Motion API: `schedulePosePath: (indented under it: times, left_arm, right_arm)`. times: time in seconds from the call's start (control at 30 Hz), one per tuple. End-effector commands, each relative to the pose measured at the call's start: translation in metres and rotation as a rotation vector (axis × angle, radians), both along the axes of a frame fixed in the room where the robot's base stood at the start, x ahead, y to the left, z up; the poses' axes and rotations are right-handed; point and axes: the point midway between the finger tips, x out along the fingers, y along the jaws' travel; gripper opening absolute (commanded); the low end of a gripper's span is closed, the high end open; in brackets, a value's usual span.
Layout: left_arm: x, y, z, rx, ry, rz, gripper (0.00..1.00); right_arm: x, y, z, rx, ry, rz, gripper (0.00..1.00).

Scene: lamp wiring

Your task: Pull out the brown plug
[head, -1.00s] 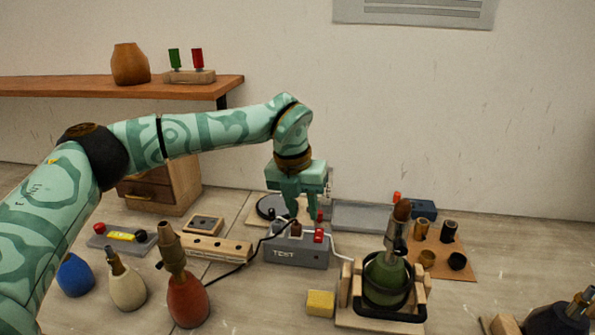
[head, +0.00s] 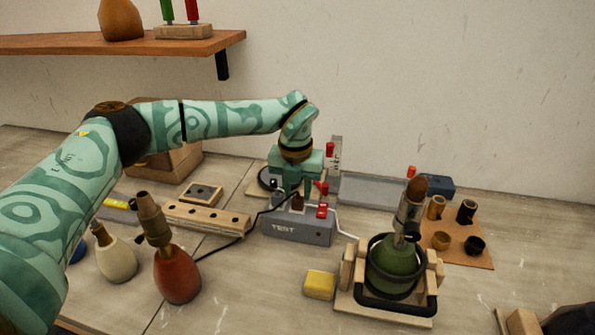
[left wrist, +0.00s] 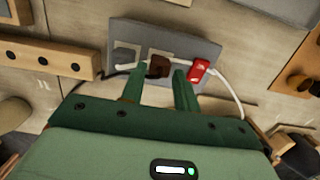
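The brown plug (head: 297,203) stands in the grey box marked TEST (head: 290,229), and a black cord runs from it to the left. My left gripper (head: 296,190) is just above the plug, pointing down. In the left wrist view my left gripper (left wrist: 161,74) has its two green fingers apart, with the brown plug (left wrist: 158,67) beyond and between their tips. I cannot tell whether a finger touches it. A red plug (left wrist: 199,71) with a white cord sits to its right on the box. My right gripper is not in view.
A green lamp base (head: 397,262) stands in a wooden cradle to the right of the box. A yellow block (head: 320,284) lies in front. A wooden strip with holes (head: 206,219) is at left, near red (head: 177,276) and cream (head: 116,259) bases.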

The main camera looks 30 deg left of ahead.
Motion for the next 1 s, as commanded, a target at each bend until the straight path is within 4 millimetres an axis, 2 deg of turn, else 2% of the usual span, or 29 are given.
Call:
schedulePosePath:
  times: [0.03, 0.2, 0.57, 0.7, 0.73, 0.77, 0.83, 0.87, 1.0]
  left_arm:
    - [0.001, 0.0, -0.012, 0.0, 0.003, -0.001, 0.31]
    - [0.003, 0.0, -0.03, 0.0, 0.001, -0.002, 0.31]
    - [0.004, 0.001, -0.035, 0.0, -0.001, -0.002, 0.31]
    - [0.004, 0.001, -0.035, 0.0, -0.001, -0.002, 0.03]
    - [0.004, 0.001, -0.035, 0.0, -0.001, -0.002, 0.03]
    - [0.004, 0.001, -0.035, 0.0, -0.001, -0.002, 0.22]
    - [0.004, 0.001, -0.035, 0.0, -0.001, -0.002, 0.03]
    - [0.004, 0.001, -0.035, 0.0, -0.001, -0.002, 0.0]
    - [0.004, 0.001, -0.034, 0.0, -0.001, -0.002, 0.0]
  right_arm:
    - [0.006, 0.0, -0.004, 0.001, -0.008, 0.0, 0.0]
    - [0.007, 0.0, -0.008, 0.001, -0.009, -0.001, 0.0]
    - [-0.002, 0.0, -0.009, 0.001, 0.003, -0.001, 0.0]
    - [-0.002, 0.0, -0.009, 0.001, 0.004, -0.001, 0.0]
    - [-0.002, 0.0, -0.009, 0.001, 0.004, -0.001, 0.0]
    - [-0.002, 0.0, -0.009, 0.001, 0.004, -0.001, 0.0]
    - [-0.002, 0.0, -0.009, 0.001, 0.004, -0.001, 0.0]
    - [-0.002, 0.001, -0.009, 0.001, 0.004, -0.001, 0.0]
    - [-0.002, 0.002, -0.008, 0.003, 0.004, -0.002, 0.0]
